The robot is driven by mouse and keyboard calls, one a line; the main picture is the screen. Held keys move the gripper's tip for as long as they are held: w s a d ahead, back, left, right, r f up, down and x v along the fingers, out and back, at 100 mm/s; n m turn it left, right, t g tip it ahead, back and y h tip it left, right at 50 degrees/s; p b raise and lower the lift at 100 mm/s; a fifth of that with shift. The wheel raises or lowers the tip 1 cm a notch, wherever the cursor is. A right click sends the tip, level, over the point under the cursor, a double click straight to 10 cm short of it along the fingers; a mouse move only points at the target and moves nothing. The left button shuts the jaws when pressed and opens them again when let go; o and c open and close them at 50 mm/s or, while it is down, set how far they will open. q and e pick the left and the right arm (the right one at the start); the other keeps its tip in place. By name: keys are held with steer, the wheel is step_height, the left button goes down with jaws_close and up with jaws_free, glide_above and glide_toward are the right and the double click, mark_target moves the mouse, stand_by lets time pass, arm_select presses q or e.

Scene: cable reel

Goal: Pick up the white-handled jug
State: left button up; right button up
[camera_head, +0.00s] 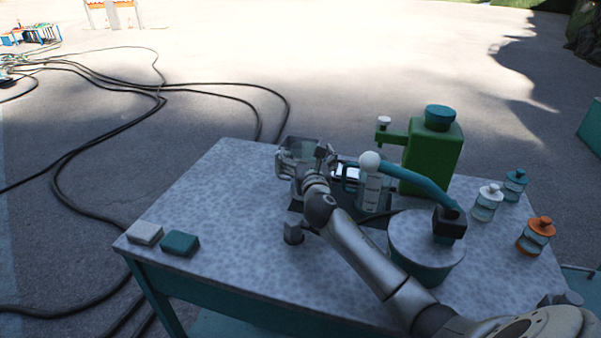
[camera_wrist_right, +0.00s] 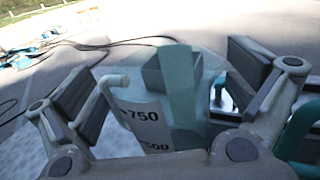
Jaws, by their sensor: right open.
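The white-handled jug is a clear measuring jug (camera_wrist_right: 145,118) with dark "750" and "500" marks. Its white handle (camera_wrist_right: 117,81) shows at the left in the right wrist view. My right gripper (camera_head: 303,156) is open above the table, with its fingers on either side of the jug in the right wrist view (camera_wrist_right: 163,82). In the head view the jug (camera_head: 300,144) is mostly hidden by my gripper. I cannot tell whether a finger touches it. My left gripper is out of view.
A teal-handled jug (camera_head: 350,178) stands just right of the gripper. Behind it is a green dispenser (camera_head: 433,150). A round tub (camera_head: 425,243) and small jars (camera_head: 487,203) stand to the right. White and teal blocks (camera_head: 180,243) lie front left.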

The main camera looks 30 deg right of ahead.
steer(key=shift+x, duration=1.15)
steer(key=shift+c, duration=0.3)
steer(key=c, duration=1.2)
steer(key=shift+c, duration=0.2)
